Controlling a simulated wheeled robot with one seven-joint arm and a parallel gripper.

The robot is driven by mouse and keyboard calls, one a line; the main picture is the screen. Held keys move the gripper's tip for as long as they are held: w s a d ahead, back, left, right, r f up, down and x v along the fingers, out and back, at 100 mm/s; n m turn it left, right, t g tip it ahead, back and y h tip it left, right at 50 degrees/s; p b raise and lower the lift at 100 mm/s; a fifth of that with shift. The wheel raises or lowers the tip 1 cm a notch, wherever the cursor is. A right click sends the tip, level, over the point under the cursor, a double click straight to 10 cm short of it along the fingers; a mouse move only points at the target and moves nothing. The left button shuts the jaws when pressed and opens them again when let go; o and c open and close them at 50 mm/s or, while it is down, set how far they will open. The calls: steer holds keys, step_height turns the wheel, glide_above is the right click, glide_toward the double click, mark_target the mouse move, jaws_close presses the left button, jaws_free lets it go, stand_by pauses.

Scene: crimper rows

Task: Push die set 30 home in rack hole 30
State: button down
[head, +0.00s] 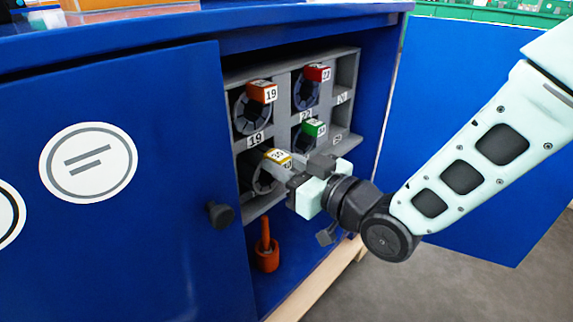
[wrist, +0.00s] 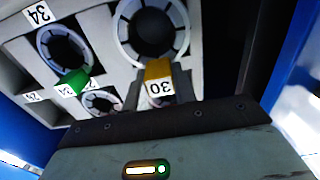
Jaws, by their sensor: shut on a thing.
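Die set 30 is a dark ring with a yellow tab (head: 279,157), at the lower left of the grey rack (head: 244,80) in the blue cabinet. In the wrist view its yellow tab (wrist: 158,72) shows a white "30" label, with the segmented ring (wrist: 126,42) behind it. My gripper (head: 289,170) is at this tab from the right; its fingers in the wrist view (wrist: 158,90) stand on both sides of the tab, shut on it. The ring is at the mouth of the hole; how deep it sits I cannot tell. My gripper hides part of the rack.
A blue door with a black knob (head: 220,214) stands at left, another blue door (head: 455,120) at right. An orange object (head: 266,256) stands below the rack.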

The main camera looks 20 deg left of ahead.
mark_target(270, 151)
steer(key=shift+r+x, duration=0.2)
steer(key=shift+x, duration=1.5)
steer(key=c, duration=1.1)
jaws_free()
steer(key=shift+o, duration=0.3)
steer(key=shift+f, duration=0.35)
steer(key=p+v, duration=0.3)
steer(key=v, duration=1.4)
steer(key=shift+d+r+p, duration=0.15)
steer(key=shift+d+p, duration=0.05)
steer(key=shift+p, duration=0.1)
